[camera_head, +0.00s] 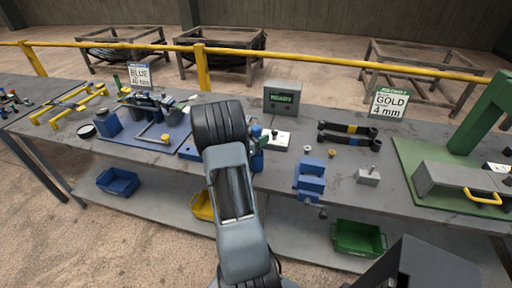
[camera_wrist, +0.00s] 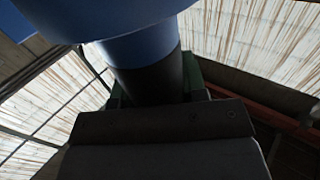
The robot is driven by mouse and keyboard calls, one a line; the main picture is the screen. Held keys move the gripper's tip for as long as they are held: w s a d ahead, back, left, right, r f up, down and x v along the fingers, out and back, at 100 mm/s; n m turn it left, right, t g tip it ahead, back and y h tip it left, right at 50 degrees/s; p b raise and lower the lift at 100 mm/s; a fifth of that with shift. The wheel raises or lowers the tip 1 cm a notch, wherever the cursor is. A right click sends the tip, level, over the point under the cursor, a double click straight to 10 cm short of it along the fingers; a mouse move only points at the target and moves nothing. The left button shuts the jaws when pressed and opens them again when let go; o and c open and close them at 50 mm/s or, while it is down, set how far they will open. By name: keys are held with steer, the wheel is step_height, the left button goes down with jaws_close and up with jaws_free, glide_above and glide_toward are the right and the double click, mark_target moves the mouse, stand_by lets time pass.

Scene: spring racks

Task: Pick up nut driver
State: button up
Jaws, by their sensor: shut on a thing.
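My gripper (camera_wrist: 155,98) is shut on a thick round handle, blue with a black section, which looks like the nut driver (camera_wrist: 145,48). The handle fills the top middle of the wrist view, and its far end is cut off by the frame. In the head view my arm covers the gripper and most of the held tool. Small blue and green handle ends show just right of my arm, above a blue holder (camera_head: 257,160); I cannot tell which of them is the held tool.
The grey workbench (camera_head: 330,185) carries a blue vise (camera_head: 310,178), two black wrenches (camera_head: 349,134), a grey display box (camera_head: 282,98) and a green-based fixture at right. A blue mat with a fixture lies left. Bins (camera_head: 358,238) stand on the lower shelf. A yellow rail runs behind.

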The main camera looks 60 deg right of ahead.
steer(key=c, duration=0.4)
steer(key=shift+o, duration=0.2)
